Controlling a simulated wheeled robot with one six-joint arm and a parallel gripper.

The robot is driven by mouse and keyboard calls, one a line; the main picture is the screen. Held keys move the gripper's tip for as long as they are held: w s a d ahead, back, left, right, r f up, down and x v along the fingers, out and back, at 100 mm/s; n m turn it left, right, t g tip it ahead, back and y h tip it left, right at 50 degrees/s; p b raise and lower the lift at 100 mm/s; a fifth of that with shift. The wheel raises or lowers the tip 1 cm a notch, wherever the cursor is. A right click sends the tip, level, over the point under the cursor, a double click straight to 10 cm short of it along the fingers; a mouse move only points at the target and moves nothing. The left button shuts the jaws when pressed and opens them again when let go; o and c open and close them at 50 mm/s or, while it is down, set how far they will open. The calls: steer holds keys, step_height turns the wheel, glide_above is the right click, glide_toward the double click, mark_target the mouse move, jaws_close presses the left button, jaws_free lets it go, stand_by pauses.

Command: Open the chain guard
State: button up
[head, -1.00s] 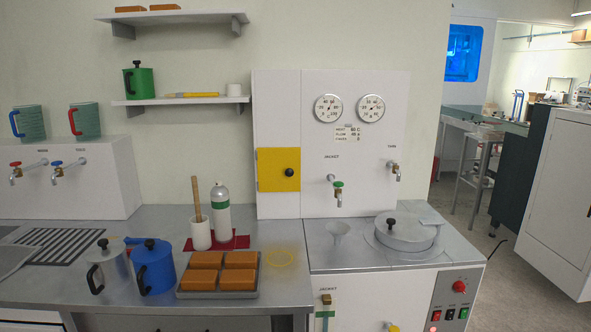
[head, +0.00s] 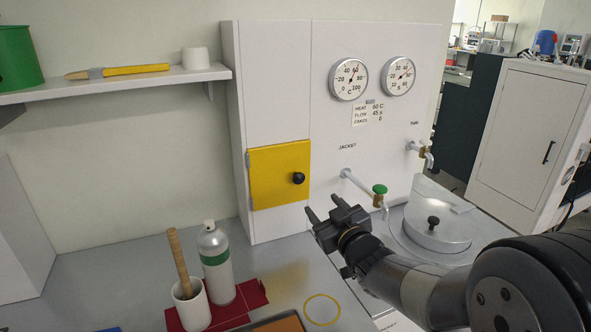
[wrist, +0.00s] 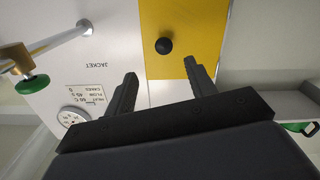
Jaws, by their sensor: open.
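The chain guard looks to be the yellow square panel (head: 270,176) with a round black knob (head: 298,178), on the white cabinet front. It lies flat against the cabinet and appears closed. My gripper (head: 322,212) is open and empty, a little below and right of the knob in the head view, apart from it. In the wrist view the yellow panel (wrist: 205,20) and its knob (wrist: 164,46) show upside down, with the knob beyond and between the two open fingertips (wrist: 160,80).
The jacket tap with a green handle (head: 380,190) sticks out right of the panel, close to my gripper. A spray bottle (head: 216,262) and a white pot (head: 190,303) with a wooden handle stand on a red mat below left. A lidded round vessel (head: 437,228) is at right.

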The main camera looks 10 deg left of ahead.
mark_target(300, 180)
steer(key=x, duration=0.4)
steer(key=p+x, duration=0.1)
steer(key=x, duration=0.2)
steer(key=p+x, duration=0.1)
steer(key=x, duration=0.3)
steer(key=shift+w+a+r, duration=0.1)
steer(key=shift+a+r, duration=0.3)
steer(key=shift+a, duration=0.05)
jaws_close()
